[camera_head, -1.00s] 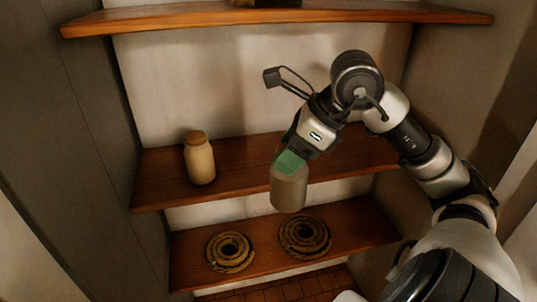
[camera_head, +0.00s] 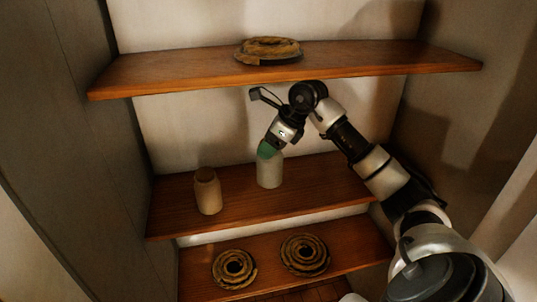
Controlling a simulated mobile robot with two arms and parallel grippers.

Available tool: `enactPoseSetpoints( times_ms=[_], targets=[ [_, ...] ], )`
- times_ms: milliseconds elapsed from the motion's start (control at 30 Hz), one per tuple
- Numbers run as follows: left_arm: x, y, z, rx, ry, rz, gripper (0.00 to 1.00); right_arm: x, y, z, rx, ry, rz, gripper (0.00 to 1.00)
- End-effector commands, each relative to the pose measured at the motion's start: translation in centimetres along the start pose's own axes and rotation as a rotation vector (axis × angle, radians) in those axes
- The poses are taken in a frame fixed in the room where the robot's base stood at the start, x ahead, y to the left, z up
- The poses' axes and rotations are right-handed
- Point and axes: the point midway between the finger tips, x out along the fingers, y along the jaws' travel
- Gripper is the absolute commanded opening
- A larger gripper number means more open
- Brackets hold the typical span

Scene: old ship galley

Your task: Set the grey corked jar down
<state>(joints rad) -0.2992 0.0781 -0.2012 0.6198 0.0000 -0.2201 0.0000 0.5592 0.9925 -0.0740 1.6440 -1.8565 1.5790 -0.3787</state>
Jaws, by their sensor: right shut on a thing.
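The grey jar (camera_head: 270,173) is upright at the middle shelf (camera_head: 318,188), right of a tan corked jar (camera_head: 208,194). Its base appears to be at the shelf board, though I cannot tell for certain whether it touches. My right gripper (camera_head: 268,150) is shut on the grey jar's top from above, and its green fingertip pads hide the cork. My left gripper is not in view.
The middle shelf is clear to the right of the grey jar.

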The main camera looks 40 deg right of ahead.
Motion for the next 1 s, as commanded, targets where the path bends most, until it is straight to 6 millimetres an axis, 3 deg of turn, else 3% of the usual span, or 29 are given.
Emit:
enactPoseSetpoints(
  times_ms=[67,433,600,733,1000],
  targets=[
    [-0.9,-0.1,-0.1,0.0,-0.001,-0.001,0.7,0.1,-0.8,0.7,0.001,-0.002,0.003,0.0],
    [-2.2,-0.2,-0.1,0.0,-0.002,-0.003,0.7,3.1,-0.6,-1.5,0.0,-0.001,0.003,0.0],
    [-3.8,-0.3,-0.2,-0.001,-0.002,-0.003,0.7,5.2,-0.5,-2.9,0.002,-0.001,0.005,0.0],
    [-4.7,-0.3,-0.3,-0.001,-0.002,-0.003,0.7,5.8,-0.9,-3.0,0.001,-0.003,0.002,0.0],
    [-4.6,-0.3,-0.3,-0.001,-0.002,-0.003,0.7,6.1,-1.0,-3.2,-0.002,-0.003,-0.001,0.0]
  ],
)
